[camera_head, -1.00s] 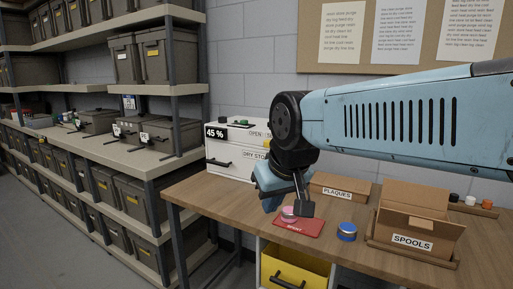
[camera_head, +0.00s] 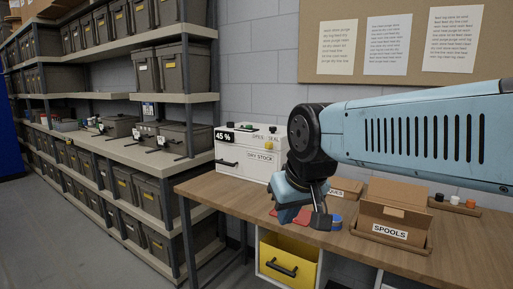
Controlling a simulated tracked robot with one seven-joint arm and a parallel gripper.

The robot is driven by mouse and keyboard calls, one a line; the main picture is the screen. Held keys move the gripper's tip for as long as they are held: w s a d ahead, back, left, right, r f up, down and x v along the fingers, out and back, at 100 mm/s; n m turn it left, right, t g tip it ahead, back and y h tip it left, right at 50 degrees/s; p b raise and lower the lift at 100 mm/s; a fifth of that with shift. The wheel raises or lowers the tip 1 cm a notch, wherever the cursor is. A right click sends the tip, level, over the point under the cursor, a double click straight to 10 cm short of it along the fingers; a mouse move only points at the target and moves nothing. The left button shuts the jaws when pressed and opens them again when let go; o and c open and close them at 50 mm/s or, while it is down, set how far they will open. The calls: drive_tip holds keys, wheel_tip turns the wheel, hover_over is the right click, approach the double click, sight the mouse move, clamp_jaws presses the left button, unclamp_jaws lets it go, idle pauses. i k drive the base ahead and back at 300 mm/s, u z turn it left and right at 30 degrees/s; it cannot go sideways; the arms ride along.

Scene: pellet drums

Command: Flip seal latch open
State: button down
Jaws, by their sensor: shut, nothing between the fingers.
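A white DRY STOCK cabinet (camera_head: 228,170) stands at the back left of the wooden table, with a 45 % display. Its upper right front carries OPEN and SEAL lettering, with a small yellow part (camera_head: 269,146) just below. I cannot tell whether this yellow part is the seal latch or how it is set. My gripper (camera_head: 308,222) is shut and empty, pointing down over the table to the right of the cabinet and clear of it. It hides part of a red mat (camera_head: 287,217).
Shelving with grey lidded bins (camera_head: 187,138) fills the left. Grey floor is open at lower left.

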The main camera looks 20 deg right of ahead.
sight(268, 145)
drive_tip(key=z, duration=0.15)
drive_tip(key=i, duration=0.95)
drive_tip(key=u, duration=0.05)
